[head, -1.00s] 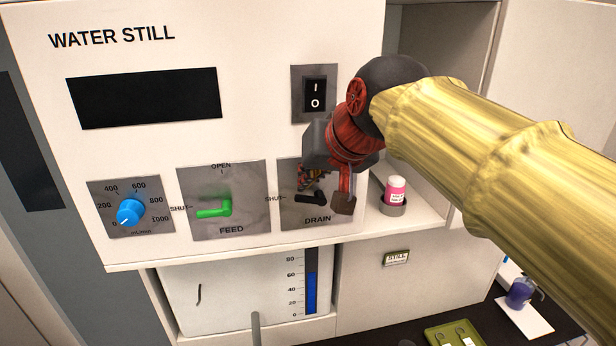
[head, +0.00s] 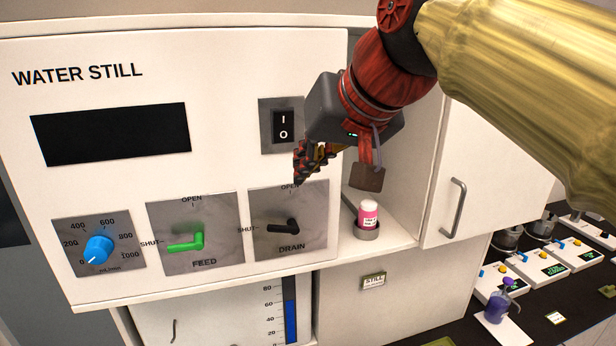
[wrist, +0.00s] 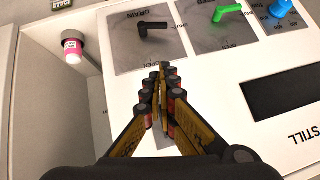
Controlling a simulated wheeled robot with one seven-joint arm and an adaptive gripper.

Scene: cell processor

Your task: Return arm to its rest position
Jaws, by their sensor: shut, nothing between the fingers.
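My gripper (head: 300,172) is shut and empty, in front of the water still's panel, just above the drain plate and below the power switch. In the wrist view its closed fingers (wrist: 162,75) point toward the drain plate. The black drain handle (head: 284,228) points left to SHUT, and the fingers are apart from it. The green feed handle (head: 188,244) also points to SHUT. My yellow arm reaches in from the upper right of the head view.
A pink-labelled bottle (head: 368,214) stands in a holder on the shelf right of the panel. A blue knob (head: 98,249), a power switch (head: 284,126) and a dark display (head: 112,134) are on the panel. A cupboard door with a handle (head: 458,208) and a dark bench with several devices lie right.

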